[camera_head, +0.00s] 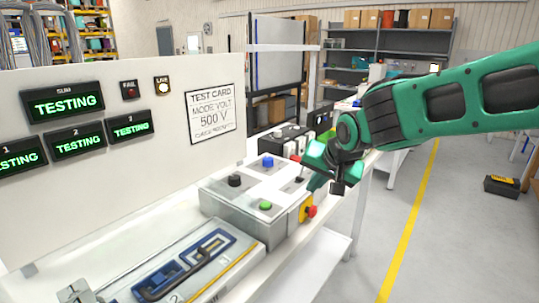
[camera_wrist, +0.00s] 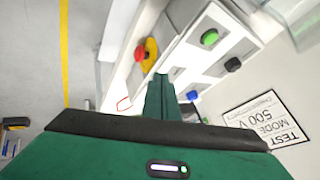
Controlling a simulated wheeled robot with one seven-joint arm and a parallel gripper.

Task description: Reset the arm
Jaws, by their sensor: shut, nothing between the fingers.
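My green arm reaches in from the right in the head view. My gripper (camera_head: 315,186) is shut and empty, just above the right edge of a grey control box (camera_head: 230,215), close to its red stop button (camera_head: 311,211) on a yellow side housing. I cannot tell whether it touches the box. On the box top are a green button (camera_head: 265,205), a black knob (camera_head: 234,180) and a blue button (camera_head: 267,162). In the wrist view, my shut fingers (camera_wrist: 160,92) point toward the box, with the red button (camera_wrist: 140,53) and green button (camera_wrist: 209,37) beyond.
A white panel (camera_head: 60,220) stands behind the bench, with green "TESTING" displays (camera_head: 66,102), a lit LIVE lamp (camera_head: 162,86) and a "500 V" test card (camera_head: 211,112). A blue-and-grey fixture (camera_head: 185,265) lies in front. Open floor with a yellow line (camera_head: 408,235) is at right.

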